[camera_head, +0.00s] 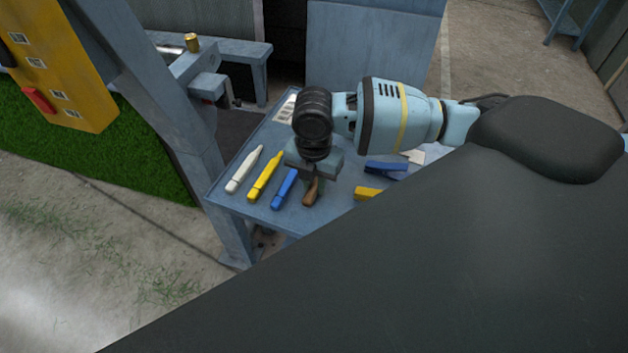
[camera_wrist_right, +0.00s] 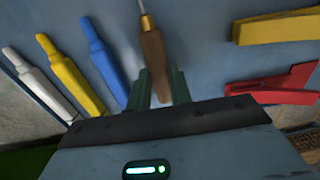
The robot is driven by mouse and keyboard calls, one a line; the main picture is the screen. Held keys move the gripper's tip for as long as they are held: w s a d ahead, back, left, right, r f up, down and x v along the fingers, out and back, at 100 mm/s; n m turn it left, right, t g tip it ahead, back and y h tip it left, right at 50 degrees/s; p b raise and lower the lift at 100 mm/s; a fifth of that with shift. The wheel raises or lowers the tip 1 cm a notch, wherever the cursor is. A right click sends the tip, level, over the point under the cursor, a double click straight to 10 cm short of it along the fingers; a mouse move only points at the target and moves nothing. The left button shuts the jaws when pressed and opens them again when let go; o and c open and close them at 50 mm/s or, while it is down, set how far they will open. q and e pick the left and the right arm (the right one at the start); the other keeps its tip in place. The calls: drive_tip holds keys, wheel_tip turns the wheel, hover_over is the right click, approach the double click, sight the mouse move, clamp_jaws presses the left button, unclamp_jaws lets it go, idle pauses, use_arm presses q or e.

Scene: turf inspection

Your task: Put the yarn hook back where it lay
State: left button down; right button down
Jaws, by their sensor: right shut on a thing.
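The yarn hook has a brown wooden handle (camera_head: 311,191) and a thin metal shaft; both show in the right wrist view, the handle (camera_wrist_right: 153,52) pointing down toward my fingers. My right gripper (camera_head: 312,172) is over the blue-grey work table (camera_head: 232,200). In the wrist view its two dark green fingers (camera_wrist_right: 160,88) are shut on the handle's lower end. Whether the hook touches the table or is slightly above it, I cannot tell. In the head view the gripper hides the shaft. My left gripper is not in view.
White (camera_head: 244,169), yellow (camera_head: 264,177) and blue (camera_head: 284,188) marker-like tools lie in a row left of the hook. On the right lie a blue tool (camera_head: 386,168) and a yellow tool (camera_head: 368,192); the wrist view also shows a red tool (camera_wrist_right: 270,88). A grey post stands by the table's left edge.

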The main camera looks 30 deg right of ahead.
drive_tip(key=c, duration=1.3)
unclamp_jaws()
drive_tip(key=shift+f, duration=0.1)
drive_tip(key=shift+o, duration=0.2)
wheel_tip(320, 180, up, 12)
drive_tip(key=shift+p, duration=0.35)
